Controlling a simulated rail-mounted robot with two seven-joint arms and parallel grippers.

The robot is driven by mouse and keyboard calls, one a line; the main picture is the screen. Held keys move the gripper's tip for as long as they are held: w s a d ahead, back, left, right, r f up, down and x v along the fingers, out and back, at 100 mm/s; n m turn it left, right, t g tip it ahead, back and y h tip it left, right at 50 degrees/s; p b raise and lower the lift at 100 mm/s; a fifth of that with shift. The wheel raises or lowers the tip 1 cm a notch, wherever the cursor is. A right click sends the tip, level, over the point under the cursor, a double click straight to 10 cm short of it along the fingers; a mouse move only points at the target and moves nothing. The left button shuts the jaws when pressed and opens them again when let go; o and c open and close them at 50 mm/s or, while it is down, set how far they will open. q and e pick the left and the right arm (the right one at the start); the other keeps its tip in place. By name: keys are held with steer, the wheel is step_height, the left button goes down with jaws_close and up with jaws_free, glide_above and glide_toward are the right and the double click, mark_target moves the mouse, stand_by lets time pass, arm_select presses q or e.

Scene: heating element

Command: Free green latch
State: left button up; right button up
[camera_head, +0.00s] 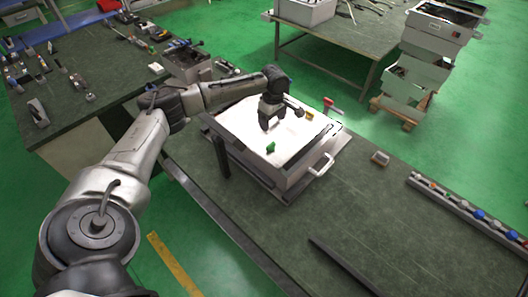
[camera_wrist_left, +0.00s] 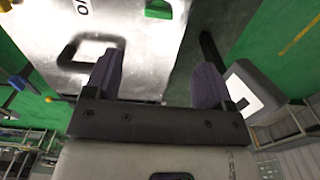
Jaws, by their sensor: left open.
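The green latch (camera_head: 271,147) sits on the near edge of the top of a pale metal box (camera_head: 247,128). My right gripper is not in view.
The box has a side handle (camera_head: 322,166) and a yellow part (camera_head: 309,115). A red-handled clamp (camera_head: 332,106) stands behind it. A dark post (camera_head: 221,157) rises at its left. A long rack (camera_head: 470,211) lies at right; the bench between is mostly clear.

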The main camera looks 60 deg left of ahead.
mark_target(271, 144)
arm_select(q)
steer(key=f, duration=1.1)
steer(key=shift+a+f, duration=0.25)
steer(key=shift+f, duration=0.95)
